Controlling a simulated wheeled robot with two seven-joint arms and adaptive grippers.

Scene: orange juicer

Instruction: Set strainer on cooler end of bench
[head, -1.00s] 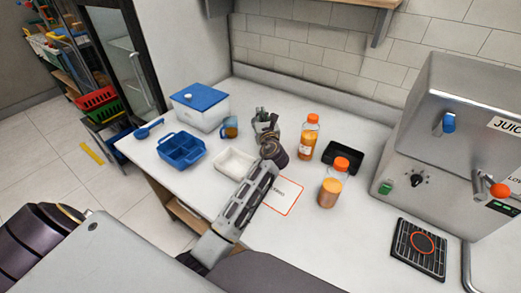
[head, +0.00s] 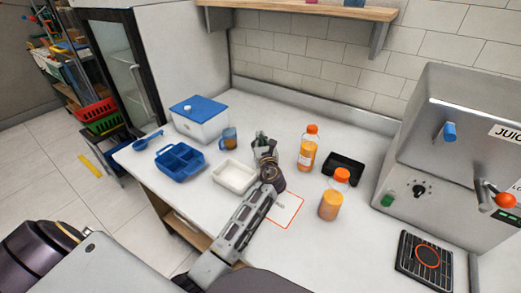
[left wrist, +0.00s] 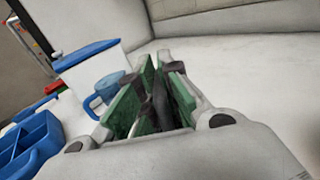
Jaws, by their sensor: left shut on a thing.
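A blue round-headed tool with a handle (head: 148,140), which looks like the strainer, lies at the left end of the white bench (head: 330,255). The white cooler box with a blue lid (head: 201,122) stands just right of it. My left gripper (head: 264,147) is over the middle of the bench, right of the white tray. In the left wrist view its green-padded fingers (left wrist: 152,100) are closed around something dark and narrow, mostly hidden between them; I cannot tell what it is. My right gripper is out of view.
A blue divided tray (head: 180,161), a blue-handled mug (head: 229,138) and a white tray (head: 235,176) stand left of the gripper. Juice bottles (head: 307,150) (head: 332,200) and a black tray (head: 343,166) are right, before the steel juicer (head: 450,150). The front middle is clear.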

